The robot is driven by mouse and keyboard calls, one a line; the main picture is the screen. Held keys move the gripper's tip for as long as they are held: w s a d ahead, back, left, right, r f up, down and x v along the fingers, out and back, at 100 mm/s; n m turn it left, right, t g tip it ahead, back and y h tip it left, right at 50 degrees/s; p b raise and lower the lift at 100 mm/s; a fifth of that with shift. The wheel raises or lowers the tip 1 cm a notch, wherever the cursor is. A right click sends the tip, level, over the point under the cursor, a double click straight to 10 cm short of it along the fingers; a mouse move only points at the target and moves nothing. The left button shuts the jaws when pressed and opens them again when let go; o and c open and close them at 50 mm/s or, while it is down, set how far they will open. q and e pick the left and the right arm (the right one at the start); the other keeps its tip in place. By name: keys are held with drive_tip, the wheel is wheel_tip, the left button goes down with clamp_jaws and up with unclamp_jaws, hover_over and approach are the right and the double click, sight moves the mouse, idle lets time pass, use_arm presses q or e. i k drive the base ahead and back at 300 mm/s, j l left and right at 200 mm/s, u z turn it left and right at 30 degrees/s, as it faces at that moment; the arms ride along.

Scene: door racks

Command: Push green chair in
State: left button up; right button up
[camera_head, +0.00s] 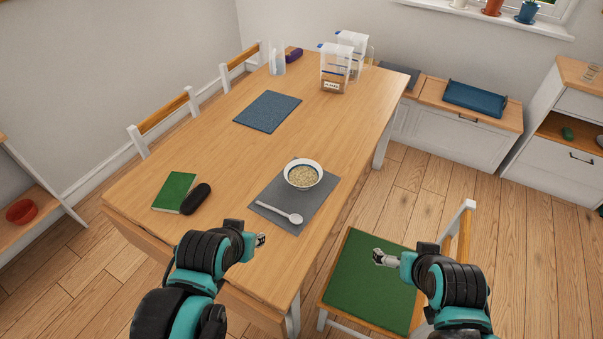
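The green chair (368,283) stands at the right side of the table, pulled out from it. Its green seat faces up and its white and wooden backrest (462,231) is on the right, away from the table. The wooden table (235,154) fills the middle of the view. My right gripper (378,257) is above the green seat, pointing left, with the forearm in front of part of the backrest. My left gripper (262,240) is over the table's near end. Both are small here, and the finger opening is unclear.
On the table are a bowl (303,174) and spoon (290,216) on a grey placemat (268,208), a green book (174,191), a dark case (196,198), a blue placemat (267,111) and containers (335,68). Low cabinets (455,131) stand behind. Floor (540,240) right of the chair is clear.

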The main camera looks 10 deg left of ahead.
sight(372, 296)
drive_tip(key=l+z, duration=0.15)
drive_tip(key=z, duration=0.2)
drive_tip(key=k+l+z, duration=0.1)
drive_tip(key=z, duration=0.25)
drive_tip(key=i+l, duration=0.05)
drive_tip(key=l, duration=0.05)
